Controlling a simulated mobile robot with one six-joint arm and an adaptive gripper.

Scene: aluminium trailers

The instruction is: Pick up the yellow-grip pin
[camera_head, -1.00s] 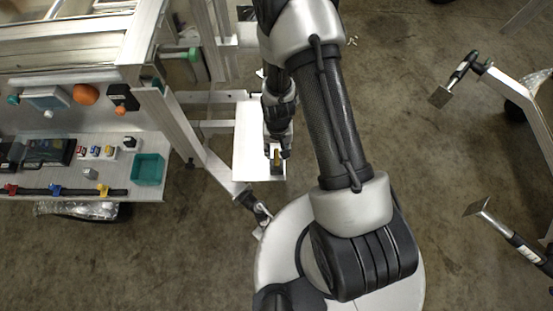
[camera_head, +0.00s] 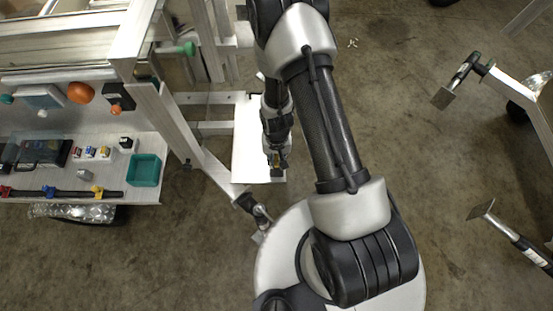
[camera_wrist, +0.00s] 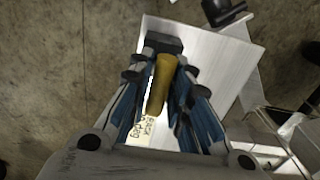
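The yellow-grip pin (camera_wrist: 160,86) stands out between my fingers in the wrist view, beside a dark block (camera_wrist: 165,43) on the white plate. My gripper (camera_wrist: 165,78) is around the grip, with one blue-padded finger on each side. A thin pale gap shows between the left finger and the grip; the right finger is very close, and I cannot tell if it touches. In the head view, my gripper (camera_head: 277,160) is over the front end of the white plate (camera_head: 248,145) and hides most of the pin. The pin's lower end is hidden.
A label (camera_wrist: 140,132) with print lies below the grip. Left of the plate, a trailer shelf holds a teal bin (camera_head: 146,170) and several small items. An aluminium frame bar (camera_head: 185,135) runs between shelf and plate.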

